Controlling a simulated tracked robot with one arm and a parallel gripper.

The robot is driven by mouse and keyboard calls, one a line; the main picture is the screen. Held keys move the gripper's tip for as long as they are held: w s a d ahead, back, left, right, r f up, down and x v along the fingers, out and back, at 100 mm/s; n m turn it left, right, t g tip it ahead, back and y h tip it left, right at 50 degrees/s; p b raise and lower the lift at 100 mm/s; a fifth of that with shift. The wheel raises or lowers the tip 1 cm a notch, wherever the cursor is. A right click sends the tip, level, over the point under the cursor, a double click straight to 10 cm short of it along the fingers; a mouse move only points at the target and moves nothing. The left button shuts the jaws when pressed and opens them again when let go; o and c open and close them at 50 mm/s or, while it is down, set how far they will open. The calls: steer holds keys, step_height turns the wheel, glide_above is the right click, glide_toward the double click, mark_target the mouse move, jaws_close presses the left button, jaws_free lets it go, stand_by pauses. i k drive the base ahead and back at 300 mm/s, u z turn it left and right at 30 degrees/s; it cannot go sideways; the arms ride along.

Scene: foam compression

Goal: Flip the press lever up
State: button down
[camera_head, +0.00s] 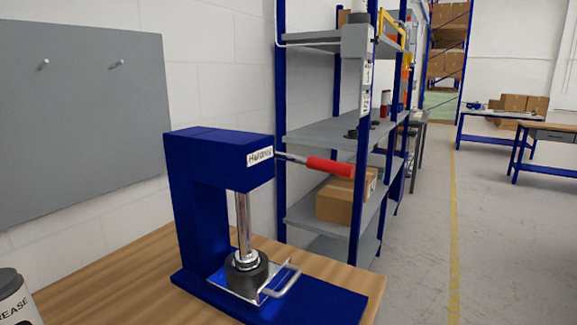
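A blue press (202,190) stands on the wooden workbench in the middle of the view. Its lever (328,167) has a red grip on a thin metal rod. The lever sticks out to the right from the press head, beside a white label, and slopes slightly down. The press's shiny ram (243,225) reaches down onto a dark round piece (246,275) in a metal tray with a handle (281,284). What lies under the ram is partly hidden. My gripper does not show in this view.
The wooden bench (110,283) has free room left of the press. A grease can (15,298) stands at the lower left. Blue-framed shelving (318,133) with a cardboard box (338,201) stands behind the lever. Open floor (480,255) lies to the right.

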mark_target(327, 166)
steer(key=u, duration=0.05)
steer(key=k, duration=0.6)
steer(key=z, duration=0.8)
steer(key=i, duration=1.5)
steer(key=u, duration=0.4)
